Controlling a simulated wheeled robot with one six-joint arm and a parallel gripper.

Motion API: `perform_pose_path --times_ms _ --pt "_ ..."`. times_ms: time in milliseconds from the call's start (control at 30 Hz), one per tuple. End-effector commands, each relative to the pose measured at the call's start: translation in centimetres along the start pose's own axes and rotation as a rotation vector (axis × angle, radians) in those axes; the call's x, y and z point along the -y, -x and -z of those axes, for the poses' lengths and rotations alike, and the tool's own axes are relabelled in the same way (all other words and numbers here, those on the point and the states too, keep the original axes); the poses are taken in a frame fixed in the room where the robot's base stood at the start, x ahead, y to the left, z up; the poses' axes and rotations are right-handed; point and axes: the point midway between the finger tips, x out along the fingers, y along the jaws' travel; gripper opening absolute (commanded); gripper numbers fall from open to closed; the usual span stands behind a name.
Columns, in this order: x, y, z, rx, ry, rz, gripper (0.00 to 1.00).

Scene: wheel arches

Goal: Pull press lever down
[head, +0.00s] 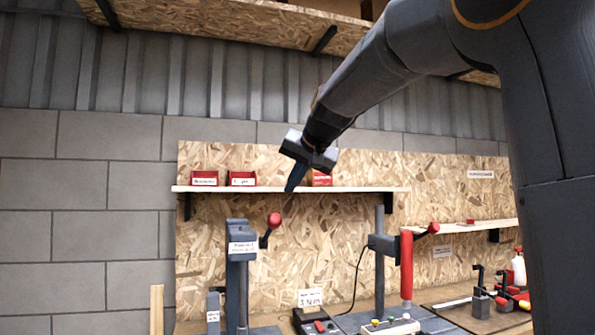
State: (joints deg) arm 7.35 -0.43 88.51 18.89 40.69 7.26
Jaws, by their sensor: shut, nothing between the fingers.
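A grey press (238,264) with a white label stands on the bench at centre left. Its lever (266,237) sticks up and to the right from the press head and ends in a red knob (274,220). My gripper (294,187) points down in front of the wall shelf, above and slightly right of the knob in the picture. Its fingers are together and hold nothing. It appears apart from the lever; the depth between them is hard to tell.
A second stand (380,245) with a red upright (406,265) and red-tipped handle stands to the right. A shelf (350,189) carries small red bins (204,178). A white-labelled box (310,298) and a spray bottle (518,268) are on the bench.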

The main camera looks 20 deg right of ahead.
Motion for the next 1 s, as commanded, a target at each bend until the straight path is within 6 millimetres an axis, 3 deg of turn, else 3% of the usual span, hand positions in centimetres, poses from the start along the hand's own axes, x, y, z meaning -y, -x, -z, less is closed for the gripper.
perform_pose_path --times_ms 167,500,1000 --pt "0.1 -3.5 -0.1 0.004 0.001 -0.001 0.00" --pt "0.0 -4.3 -3.6 0.001 0.001 -0.001 0.00" --pt "0.0 -4.5 -4.0 -0.002 0.001 0.000 0.00"
